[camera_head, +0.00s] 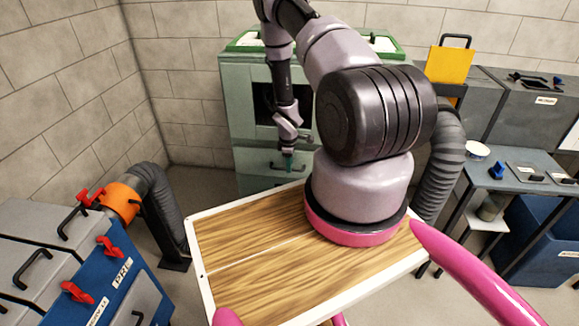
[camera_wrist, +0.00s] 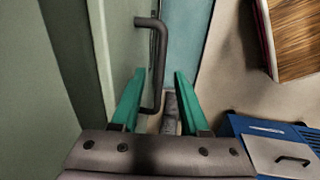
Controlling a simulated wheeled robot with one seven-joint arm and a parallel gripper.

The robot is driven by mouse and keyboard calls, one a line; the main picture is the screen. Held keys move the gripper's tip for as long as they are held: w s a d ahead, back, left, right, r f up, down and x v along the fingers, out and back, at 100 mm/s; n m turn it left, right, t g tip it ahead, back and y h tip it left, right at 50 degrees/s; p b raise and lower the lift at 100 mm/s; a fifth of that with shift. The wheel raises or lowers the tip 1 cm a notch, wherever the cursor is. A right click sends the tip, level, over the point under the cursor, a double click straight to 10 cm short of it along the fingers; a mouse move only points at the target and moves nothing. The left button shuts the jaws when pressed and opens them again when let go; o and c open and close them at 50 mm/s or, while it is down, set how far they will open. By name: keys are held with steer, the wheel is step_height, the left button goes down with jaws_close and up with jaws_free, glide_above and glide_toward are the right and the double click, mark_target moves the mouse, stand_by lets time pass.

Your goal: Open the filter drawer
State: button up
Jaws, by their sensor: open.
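The green cabinet (camera_head: 237,100) stands at the back against the wall. Its low drawer front (camera_head: 252,160) is partly hidden behind my arm. My gripper (camera_head: 289,160) points down in front of this drawer front. In the wrist view my gripper (camera_wrist: 158,75) is open, with one teal finger on each side of a dark bar handle (camera_wrist: 155,62). The handle is fixed to a pale green panel (camera_wrist: 123,30). It appears between the fingers with no clear contact, and its depth relative to the fingertips is hard to judge. I cannot tell whether the drawer is fully shut.
A wood-topped, white-edged table (camera_head: 240,262) is in front of me. A blue and grey unit (camera_head: 125,270) with red clamps and a hose (camera_head: 160,195) stands at left. Grey cabinets (camera_head: 535,105) and a small side table (camera_head: 520,165) stand at right.

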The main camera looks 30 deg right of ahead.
steer(key=shift+w+d+f, duration=0.1)
steer(key=shift+f, duration=0.65)
jaws_close()
stand_by(0.9)
